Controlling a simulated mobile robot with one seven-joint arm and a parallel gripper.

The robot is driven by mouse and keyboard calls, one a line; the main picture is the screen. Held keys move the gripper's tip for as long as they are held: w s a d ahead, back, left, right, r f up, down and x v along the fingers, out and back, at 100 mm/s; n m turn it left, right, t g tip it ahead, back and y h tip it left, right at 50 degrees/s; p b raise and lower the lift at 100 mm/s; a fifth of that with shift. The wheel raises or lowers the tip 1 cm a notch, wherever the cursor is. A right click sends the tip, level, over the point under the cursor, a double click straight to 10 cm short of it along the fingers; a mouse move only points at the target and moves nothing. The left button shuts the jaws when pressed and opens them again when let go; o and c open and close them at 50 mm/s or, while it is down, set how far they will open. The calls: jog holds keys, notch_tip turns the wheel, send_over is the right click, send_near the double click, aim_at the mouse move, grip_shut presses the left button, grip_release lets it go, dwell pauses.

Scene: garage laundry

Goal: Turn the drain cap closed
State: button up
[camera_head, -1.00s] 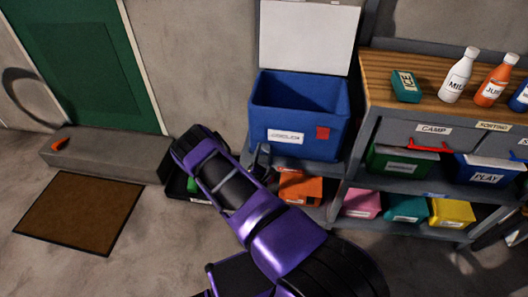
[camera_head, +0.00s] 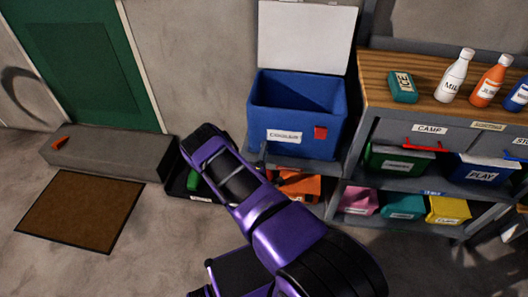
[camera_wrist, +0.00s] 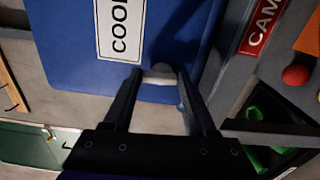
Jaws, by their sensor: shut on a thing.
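The blue cooler (camera_head: 290,145) stands with its lid (camera_head: 305,38) raised, and its front carries a white label. In the wrist view the lower part of the cooler (camera_wrist: 65,70) fills the upper middle. A small grey and whitish drain cap (camera_wrist: 163,70) sits at the cooler's lower edge, between my fingertips. My gripper (camera_wrist: 158,78) is shut on this cap, with one finger on each side. Which way the cap is turned I cannot tell. In the head view my arm hides most of the gripper and the cap.
A shelf unit (camera_head: 375,78) stands right of the cooler, with bottles on top and several coloured bins. An orange bin (camera_head: 302,186) lies below the cooler, close to my arm. A dark tray (camera_head: 178,187) is left of my arm. A grey step (camera_head: 105,158) and brown mat (camera_head: 80,210) lie left.

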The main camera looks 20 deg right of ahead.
jog(key=shift+a+m, duration=0.1)
jog(key=shift+m, duration=0.4)
jog(key=o, duration=1.4)
jog(key=shift+c, duration=0.2)
jog(key=shift+s, duration=0.1)
jog(key=p+v, duration=0.1)
jog(key=v, duration=1.6)
jog(key=shift+p, duration=0.3)
jog(key=shift+a, duration=0.15)
